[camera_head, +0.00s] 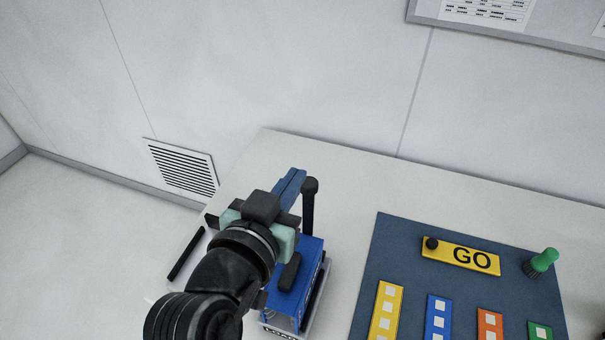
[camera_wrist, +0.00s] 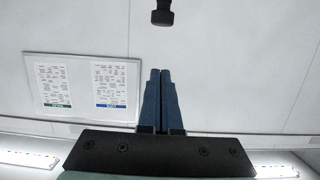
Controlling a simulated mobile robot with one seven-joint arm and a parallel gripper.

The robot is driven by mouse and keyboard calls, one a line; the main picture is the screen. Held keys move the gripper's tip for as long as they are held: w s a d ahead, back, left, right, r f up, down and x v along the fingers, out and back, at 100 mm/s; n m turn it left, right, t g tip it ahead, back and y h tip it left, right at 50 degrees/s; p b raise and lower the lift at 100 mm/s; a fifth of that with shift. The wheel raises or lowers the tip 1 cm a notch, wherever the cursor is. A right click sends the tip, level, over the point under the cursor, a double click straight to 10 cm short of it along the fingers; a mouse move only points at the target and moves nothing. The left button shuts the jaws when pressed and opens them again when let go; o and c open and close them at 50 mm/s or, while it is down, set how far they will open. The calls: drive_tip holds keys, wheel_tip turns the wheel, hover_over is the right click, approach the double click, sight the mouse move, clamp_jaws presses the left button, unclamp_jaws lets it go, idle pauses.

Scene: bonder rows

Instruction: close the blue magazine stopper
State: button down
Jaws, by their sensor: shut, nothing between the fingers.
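The blue magazine (camera_head: 312,250) stands on the table, partly hidden behind my arm. A black upright bar with a round knob (camera_head: 309,205), seemingly its stopper, rises from the magazine's far end. A dark knob (camera_wrist: 162,13), likely the same one, shows at the top of the wrist view, beyond my fingertips. My gripper (camera_head: 296,174) has its blue fingers pressed together, with nothing between them. It appears just left of the bar's knob in the head view; I cannot tell whether they touch. The closed fingers also show in the wrist view (camera_wrist: 160,72).
A dark blue mat (camera_head: 400,250) to the right holds a yellow GO plate (camera_head: 460,253), a green-topped peg (camera_head: 541,262) and several coloured strips. A black bar (camera_head: 186,254) lies left of my arm. The wall is behind; the table behind the mat is clear.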

drive_tip(key=p, duration=0.1)
hover_over(306, 206)
drive_tip(key=s, duration=0.2)
drive_tip(key=f, duration=0.1)
drive_tip(key=shift+a+f+p, duration=0.15)
drive_tip(key=shift+f+p, duration=0.05)
drive_tip(key=shift+f, duration=0.85)
drive_tip(key=shift+a+f+p, duration=0.15)
drive_tip(key=shift+f+p, duration=0.05)
drive_tip(key=shift+f, duration=0.8)
wheel_tip(306, 206, down, 8)
drive_tip(key=b, duration=0.8)
drive_tip(key=shift+f, duration=0.2)
drive_tip(key=shift+r, duration=0.25)
